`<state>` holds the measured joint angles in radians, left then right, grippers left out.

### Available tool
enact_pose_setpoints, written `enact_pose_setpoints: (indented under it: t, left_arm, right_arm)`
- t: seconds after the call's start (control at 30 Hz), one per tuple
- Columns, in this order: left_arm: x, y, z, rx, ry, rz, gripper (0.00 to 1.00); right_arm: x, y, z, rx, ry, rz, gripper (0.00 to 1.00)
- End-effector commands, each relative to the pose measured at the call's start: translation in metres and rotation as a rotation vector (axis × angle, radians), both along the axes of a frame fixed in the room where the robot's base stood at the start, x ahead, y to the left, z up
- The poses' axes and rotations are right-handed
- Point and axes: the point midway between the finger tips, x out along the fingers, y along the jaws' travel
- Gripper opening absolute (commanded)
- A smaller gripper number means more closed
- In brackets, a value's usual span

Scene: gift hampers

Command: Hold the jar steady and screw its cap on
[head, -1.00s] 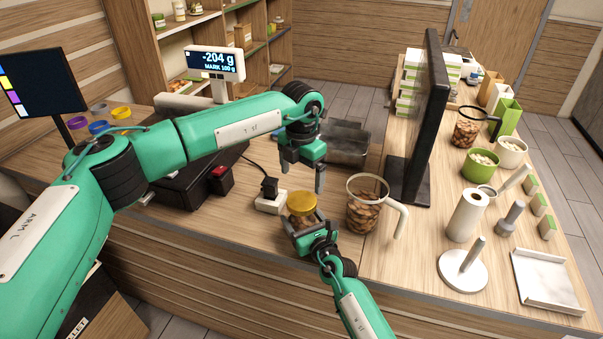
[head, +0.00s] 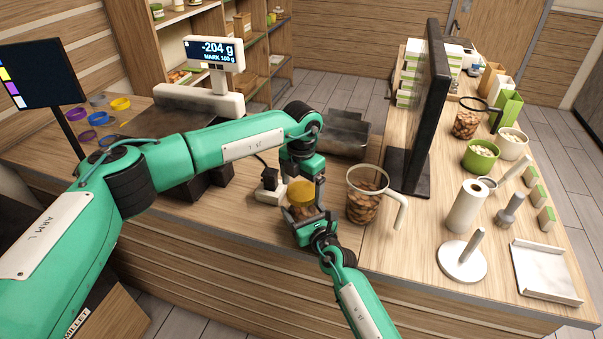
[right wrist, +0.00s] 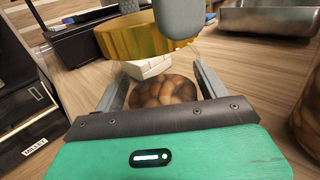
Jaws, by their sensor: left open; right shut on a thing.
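The clear jar (right wrist: 163,90) holds brown nuts and stands upright near the counter's front edge. My right gripper (head: 305,221) is shut on its body, with one finger on each side in the right wrist view. The gold cap (head: 300,191) sits at the jar's mouth; it also shows in the right wrist view (right wrist: 130,40). I cannot tell how far it is threaded. My left gripper (head: 305,182) is open and points down at the cap, one finger to its right. In the right wrist view a grey left fingertip overlaps the cap's edge.
A handled jug of nuts (head: 364,203) stands close to the right of the jar. A white block with a black plug (head: 270,190) is just left. A dark monitor (head: 429,110) stands behind right.

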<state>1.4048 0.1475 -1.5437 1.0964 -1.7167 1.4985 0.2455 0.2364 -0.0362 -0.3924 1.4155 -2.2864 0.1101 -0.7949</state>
Motion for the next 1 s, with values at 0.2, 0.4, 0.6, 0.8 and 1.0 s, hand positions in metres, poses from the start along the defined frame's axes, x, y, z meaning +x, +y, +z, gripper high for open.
enact_pose_setpoints:
  t: [0.2, 0.4, 0.6, 0.8, 1.0]
  left_arm:
    - [0.0002, 0.0002, -0.0115, 0.001, -0.001, 0.000, 0.92]
    - [0.0002, 0.0004, -0.0118, 0.001, -0.001, 0.000, 0.92]
    - [0.0002, 0.0004, -0.0117, 0.001, -0.001, 0.001, 0.60]
    - [0.0004, 0.0007, -0.0116, 0.001, -0.001, -0.001, 0.47]
    - [0.0005, 0.0009, -0.0115, 0.002, -0.001, -0.001, 0.82]
  right_arm:
    - [0.0001, 0.0000, 0.0003, 0.000, -0.001, 0.000, 0.10]
    - [0.0001, 0.0000, 0.0003, 0.000, -0.001, 0.000, 0.10]
    - [0.0001, 0.0000, 0.0003, 0.000, -0.001, 0.000, 0.10]
    - [0.0001, 0.0000, 0.0003, 0.000, -0.001, 0.000, 0.10]
    - [0.0000, -0.0001, 0.0003, 0.000, -0.001, 0.000, 0.10]
